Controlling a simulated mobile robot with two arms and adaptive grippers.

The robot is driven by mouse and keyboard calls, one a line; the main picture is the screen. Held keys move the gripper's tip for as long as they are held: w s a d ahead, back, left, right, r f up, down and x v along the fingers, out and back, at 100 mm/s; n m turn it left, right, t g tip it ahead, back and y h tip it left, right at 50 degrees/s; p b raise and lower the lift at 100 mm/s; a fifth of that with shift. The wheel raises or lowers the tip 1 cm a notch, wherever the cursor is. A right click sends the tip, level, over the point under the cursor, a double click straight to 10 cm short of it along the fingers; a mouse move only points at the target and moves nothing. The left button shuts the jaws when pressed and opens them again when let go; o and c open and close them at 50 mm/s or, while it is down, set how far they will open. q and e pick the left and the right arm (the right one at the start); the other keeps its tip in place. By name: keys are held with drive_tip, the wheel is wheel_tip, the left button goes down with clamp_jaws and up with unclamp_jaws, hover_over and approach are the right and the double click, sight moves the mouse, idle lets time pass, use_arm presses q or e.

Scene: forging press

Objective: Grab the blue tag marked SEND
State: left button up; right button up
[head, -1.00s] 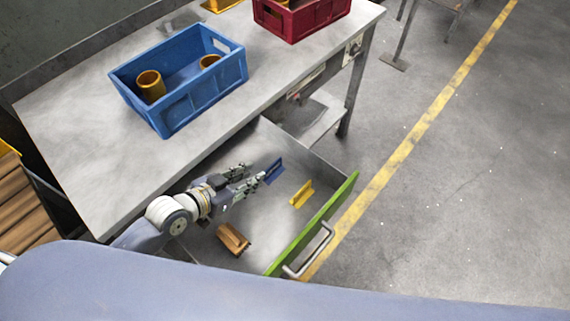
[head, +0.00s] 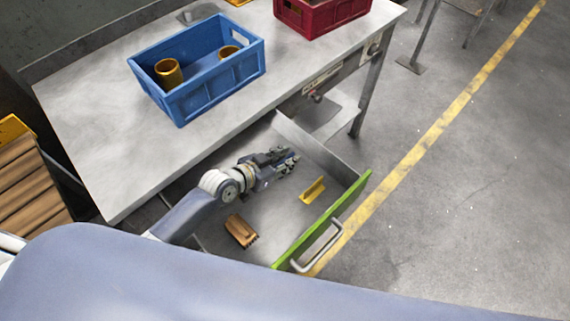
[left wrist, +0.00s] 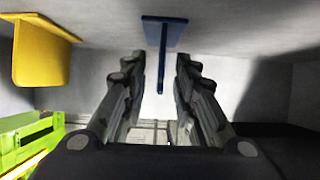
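The blue tag (left wrist: 163,58) shows in the left wrist view, between and just beyond my left gripper's fingertips. Its plate lies against the drawer floor and its thin fin stands between the fingers, with gaps on both sides. No lettering can be read. In the head view my left gripper (head: 289,159) reaches into the open drawer (head: 285,220) and hides the blue tag. In the left wrist view my left gripper (left wrist: 160,75) is open, its two fingers apart. My right gripper is not in view.
A yellow tag (head: 312,190) lies in the drawer right of my gripper; a wooden brush (head: 240,231) lies nearer. The drawer has a green front (head: 322,222). On the bench stand a blue crate (head: 212,97) with yellow cups and a red crate (head: 325,17).

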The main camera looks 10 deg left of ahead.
use_arm(q)
clamp_jaws()
drive_tip(key=shift+r, duration=0.1)
